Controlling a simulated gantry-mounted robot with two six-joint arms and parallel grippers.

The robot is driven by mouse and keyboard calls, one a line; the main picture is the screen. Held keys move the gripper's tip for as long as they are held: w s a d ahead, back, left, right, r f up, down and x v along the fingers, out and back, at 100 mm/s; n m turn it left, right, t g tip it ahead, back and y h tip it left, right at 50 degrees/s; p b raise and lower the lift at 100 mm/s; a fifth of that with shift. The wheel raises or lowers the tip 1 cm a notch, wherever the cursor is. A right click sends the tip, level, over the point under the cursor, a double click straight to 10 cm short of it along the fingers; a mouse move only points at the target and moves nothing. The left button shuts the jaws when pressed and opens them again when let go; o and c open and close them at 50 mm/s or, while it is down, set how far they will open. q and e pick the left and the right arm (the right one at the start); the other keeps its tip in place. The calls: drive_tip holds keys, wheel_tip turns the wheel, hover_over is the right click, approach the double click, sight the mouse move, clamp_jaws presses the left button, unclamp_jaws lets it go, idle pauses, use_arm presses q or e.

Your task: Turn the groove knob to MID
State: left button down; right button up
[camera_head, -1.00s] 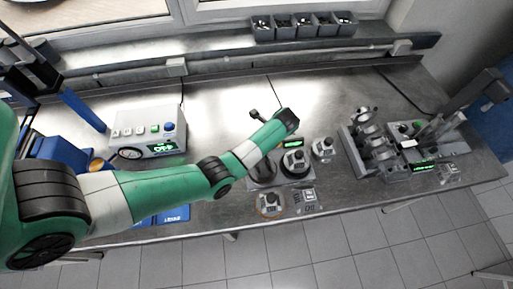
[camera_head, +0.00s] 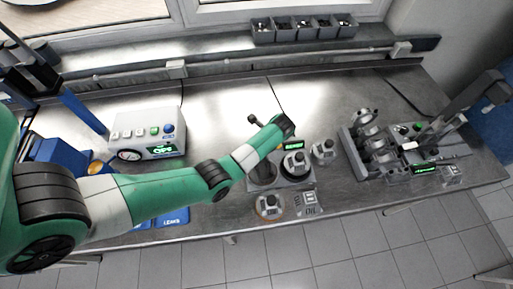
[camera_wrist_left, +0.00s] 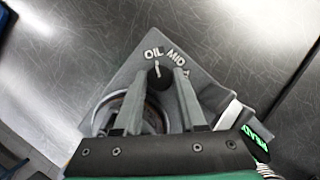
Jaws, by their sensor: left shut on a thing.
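The groove knob (camera_wrist_left: 159,76) is a small black knob with a white pointer line, on a grey angled station in the left wrist view. White raised labels stand beyond it: OIL (camera_wrist_left: 154,53), MID (camera_wrist_left: 177,54) and a third one partly hidden by a finger. The pointer aims toward the OIL label. My left gripper (camera_wrist_left: 158,84) is shut on the knob, with one finger on each side. In the head view my green left arm reaches over the station (camera_head: 291,183) and hides the knob and the fingers. My right gripper is not in view.
The station has a round dark bore (camera_wrist_left: 145,112) and a green-lit display (camera_wrist_left: 256,140). A crankshaft fixture (camera_head: 371,150) stands further right. A control box (camera_head: 147,135) stands left.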

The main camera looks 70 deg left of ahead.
use_arm(q)
drive_tip(key=shift+r+m+p, duration=0.25)
drive_tip(key=shift+m+p, duration=0.15)
drive_tip(key=shift+p, duration=0.35)
drive_tip(key=m+t+p, duration=0.1)
drive_tip(key=m+p, duration=0.1)
drive_tip(key=p, duration=0.1)
drive_tip(key=m+t+p, duration=0.1)
drive_tip(key=m+p, duration=0.1)
drive_tip(key=p, duration=0.1)
drive_tip(key=m+p, duration=0.3)
drive_tip(key=shift+s+r+t+y, duration=0.1)
drive_tip(key=shift+s+t+y, duration=0.15)
drive_tip(key=shift+t+y, duration=0.15)
drive_tip(key=shift+m+t+p, duration=0.5)
drive_tip(key=shift+m+p, duration=0.5)
drive_tip(key=shift+m, duration=0.2)
drive_tip(key=shift+f+m, duration=0.2)
drive_tip(key=shift+m, duration=0.1)
drive_tip(key=shift+f, duration=0.1)
drive_tip(key=c, duration=0.8)
unclamp_jaws()
drive_tip(key=shift+o, duration=0.2)
drive_tip(key=shift+h, duration=0.3)
